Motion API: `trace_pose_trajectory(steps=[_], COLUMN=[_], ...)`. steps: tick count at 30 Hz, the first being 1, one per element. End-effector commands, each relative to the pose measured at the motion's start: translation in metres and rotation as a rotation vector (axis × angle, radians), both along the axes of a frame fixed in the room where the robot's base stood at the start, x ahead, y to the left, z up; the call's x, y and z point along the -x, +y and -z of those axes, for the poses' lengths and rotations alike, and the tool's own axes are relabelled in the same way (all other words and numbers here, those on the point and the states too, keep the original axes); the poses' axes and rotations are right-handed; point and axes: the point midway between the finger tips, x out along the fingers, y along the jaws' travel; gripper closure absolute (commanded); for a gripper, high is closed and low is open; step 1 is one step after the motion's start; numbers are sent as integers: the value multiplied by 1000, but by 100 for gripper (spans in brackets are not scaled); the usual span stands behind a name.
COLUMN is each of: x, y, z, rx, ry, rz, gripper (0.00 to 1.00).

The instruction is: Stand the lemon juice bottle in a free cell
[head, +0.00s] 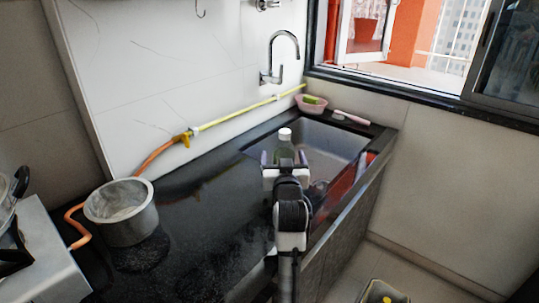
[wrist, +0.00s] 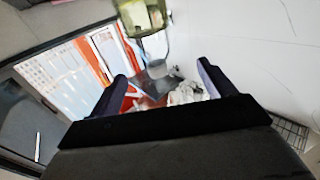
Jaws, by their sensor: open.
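In the wrist view, the fingers (wrist: 161,72) are apart with nothing clearly held. A yellow-green thing (wrist: 154,44) at that view's top edge, cut off, may be the same bottle. The label is unreadable. No celled holder is clearly visible.
A metal pot (head: 122,222) stands on the black counter (head: 190,215) at left. The sink (head: 340,141) has a pink basket (head: 311,104) behind it and a tap (head: 281,55) above. A tray-like container (head: 381,293) is cut off at the bottom right. The middle counter is clear.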

Motion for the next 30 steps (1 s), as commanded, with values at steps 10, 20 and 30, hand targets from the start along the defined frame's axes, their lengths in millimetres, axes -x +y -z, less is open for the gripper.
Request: trace_pose_trajectory(steps=[10,20,30], x=[-2,-16,-43], y=[-16,-14,-12], z=[42,88,88], rx=[-6,-3,-3], ry=[45,35,35], rz=[23,21,21], gripper=[18,18,18])
